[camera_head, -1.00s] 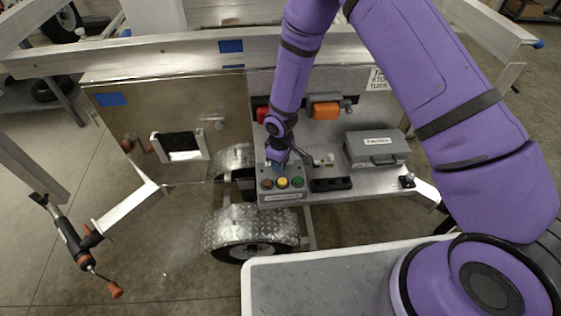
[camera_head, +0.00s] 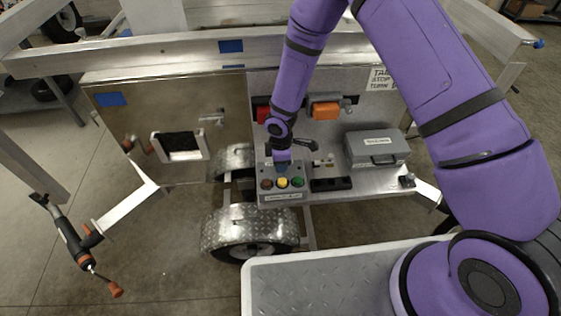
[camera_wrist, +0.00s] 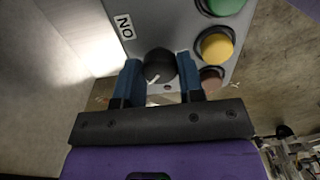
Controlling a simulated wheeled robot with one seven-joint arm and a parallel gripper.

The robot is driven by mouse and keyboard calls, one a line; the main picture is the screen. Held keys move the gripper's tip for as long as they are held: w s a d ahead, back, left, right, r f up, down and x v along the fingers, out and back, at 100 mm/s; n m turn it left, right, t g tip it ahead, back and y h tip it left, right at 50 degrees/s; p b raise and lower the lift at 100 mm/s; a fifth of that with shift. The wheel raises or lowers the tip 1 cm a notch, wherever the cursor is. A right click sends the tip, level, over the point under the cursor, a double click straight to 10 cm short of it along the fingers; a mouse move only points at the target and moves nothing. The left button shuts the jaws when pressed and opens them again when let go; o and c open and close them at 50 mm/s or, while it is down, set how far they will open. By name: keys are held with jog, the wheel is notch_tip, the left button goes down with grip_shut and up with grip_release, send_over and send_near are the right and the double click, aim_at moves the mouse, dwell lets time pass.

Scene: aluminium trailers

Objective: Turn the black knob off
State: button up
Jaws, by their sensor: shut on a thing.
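The black knob (camera_wrist: 159,63) sits on the grey face of a control box (camera_wrist: 150,22). In the wrist view my gripper (camera_wrist: 161,76) has one blue finger on each side of the knob and is shut on it. A white pointer line shows on the knob's lower edge. An ON label, upside down in this view, lies beyond the knob to the left. In the head view my gripper (camera_head: 282,166) points down onto the control box (camera_head: 283,197) and hides the knob.
Red (camera_head: 266,184), yellow (camera_head: 282,182) and green (camera_head: 298,181) buttons line the box's front, close to my gripper. A grey case (camera_head: 377,148) stands on the shelf to the right. An orange part (camera_head: 325,111) is on the panel behind. A trailer wheel (camera_head: 248,228) is below.

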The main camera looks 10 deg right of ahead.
dwell(0.4)
jog(key=o, duration=0.9)
jog(key=shift+r, duration=0.1)
notch_tip(320, 180, up, 11)
jog(key=shift+f, duration=0.2)
